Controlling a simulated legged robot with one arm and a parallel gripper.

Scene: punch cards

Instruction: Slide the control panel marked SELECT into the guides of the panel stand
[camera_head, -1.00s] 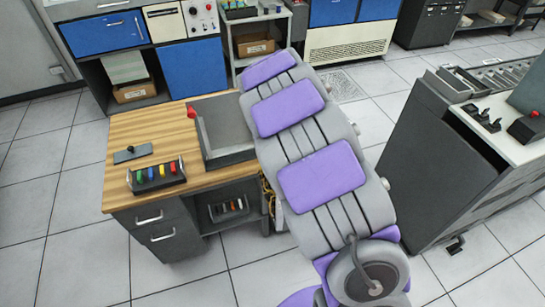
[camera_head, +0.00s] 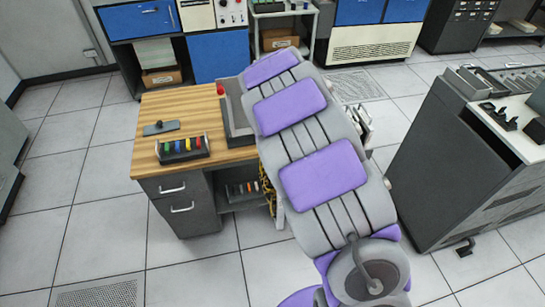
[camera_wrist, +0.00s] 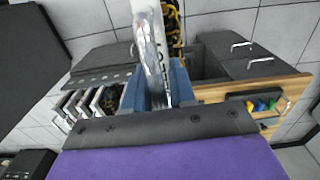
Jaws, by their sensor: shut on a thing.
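My gripper (camera_wrist: 157,84) shows in the wrist view with blue fingers shut on a pale panel (camera_wrist: 147,38). The panel is seen nearly edge-on, with dark lettering too foreshortened to read surely. It reaches up past the top of that view, beside yellow cables. In the head view my arm hides the gripper; a thin white strip (camera_head: 280,216) below the arm may be the panel's edge. A grey upright frame (camera_head: 237,118) with a red knob is partly behind my arm on the desk; I cannot tell if it is the panel stand. No guides are clearly visible.
The wooden desk (camera_head: 165,104) carries a rack of coloured plugs (camera_head: 183,149) and a small dark plate (camera_head: 161,128). Yellow cables (camera_head: 268,190) hang at its side. White-edged items (camera_head: 361,124) stand right of my arm. A dark console (camera_head: 445,165) stands farther right. Floor in front is clear.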

